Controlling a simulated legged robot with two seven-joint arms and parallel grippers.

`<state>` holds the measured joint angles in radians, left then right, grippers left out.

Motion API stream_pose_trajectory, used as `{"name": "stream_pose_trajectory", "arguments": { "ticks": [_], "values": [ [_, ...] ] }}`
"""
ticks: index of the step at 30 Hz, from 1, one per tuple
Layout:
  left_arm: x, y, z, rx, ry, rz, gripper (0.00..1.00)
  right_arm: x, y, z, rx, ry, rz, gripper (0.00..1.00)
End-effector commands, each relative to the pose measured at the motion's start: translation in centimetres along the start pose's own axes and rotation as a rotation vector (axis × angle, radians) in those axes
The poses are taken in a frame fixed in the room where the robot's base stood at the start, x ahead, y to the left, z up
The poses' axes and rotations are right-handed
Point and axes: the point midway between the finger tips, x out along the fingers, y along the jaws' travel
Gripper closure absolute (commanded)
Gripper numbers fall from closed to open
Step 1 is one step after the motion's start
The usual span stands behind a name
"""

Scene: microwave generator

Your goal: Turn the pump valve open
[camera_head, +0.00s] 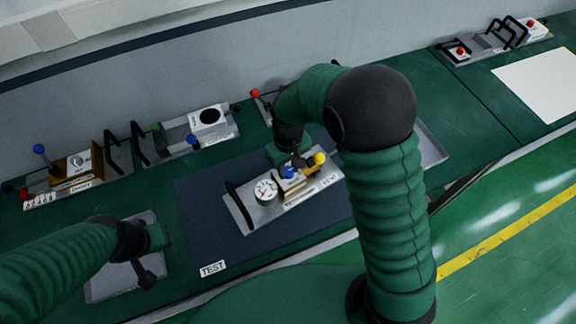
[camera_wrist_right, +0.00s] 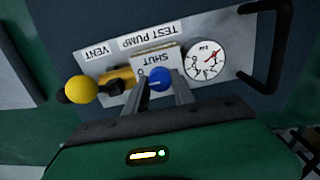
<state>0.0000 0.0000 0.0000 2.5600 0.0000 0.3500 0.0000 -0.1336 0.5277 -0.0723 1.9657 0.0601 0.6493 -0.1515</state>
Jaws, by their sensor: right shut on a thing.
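The grey test pump plate (camera_head: 248,222) lies on the dark blue mat. It carries a round gauge (camera_head: 265,190), a blue knob (camera_head: 288,173) and a yellow-ball lever (camera_head: 319,158). In the right wrist view, the blue knob (camera_wrist_right: 160,77) sits by a white label reading SHUT and O, between the gauge (camera_wrist_right: 206,60) and the yellow ball (camera_wrist_right: 81,89). My right gripper (camera_wrist_right: 163,86) is shut on the blue knob, one finger on each side. My left gripper (camera_head: 148,262) hangs over a grey tray at lower left; its jaw opening is unclear.
A black handle (camera_head: 238,207) stands at the plate's left end. The blue mat (camera_head: 205,215) has bare room left of the plate. Other panels with levers and handles (camera_head: 75,170) line the wall. A grey tray (camera_head: 105,285) lies under my left gripper.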

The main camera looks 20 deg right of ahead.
Motion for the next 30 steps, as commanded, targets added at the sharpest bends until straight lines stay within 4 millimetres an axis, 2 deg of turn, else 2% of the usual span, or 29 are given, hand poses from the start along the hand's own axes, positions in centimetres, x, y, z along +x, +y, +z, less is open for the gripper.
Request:
{"name": "stream_pose_trajectory", "arguments": {
  "ticks": [17,18,21,23,30],
  "values": [
    [-0.12,0.0,-0.03,0.0,0.0,0.0,1.0,-0.02,0.02,-0.02,-0.045,0.0,0.0,1.0],
    [-0.11,0.0,-0.03,0.0,0.0,0.0,1.0,-0.02,0.02,-0.02,-0.045,0.0,0.0,0.69],
    [-0.11,0.0,-0.03,0.0,0.0,0.0,1.0,-0.02,0.02,-0.02,-0.044,0.001,0.0,0.56],
    [-0.11,0.0,-0.03,0.0,0.0,0.0,1.0,-0.02,0.01,-0.02,-0.044,0.0,0.0,0.48],
    [-0.11,0.0,-0.03,0.0,0.0,0.0,1.0,-0.01,0.01,-0.01,-0.043,0.0,0.0,0.48]
  ]
}}
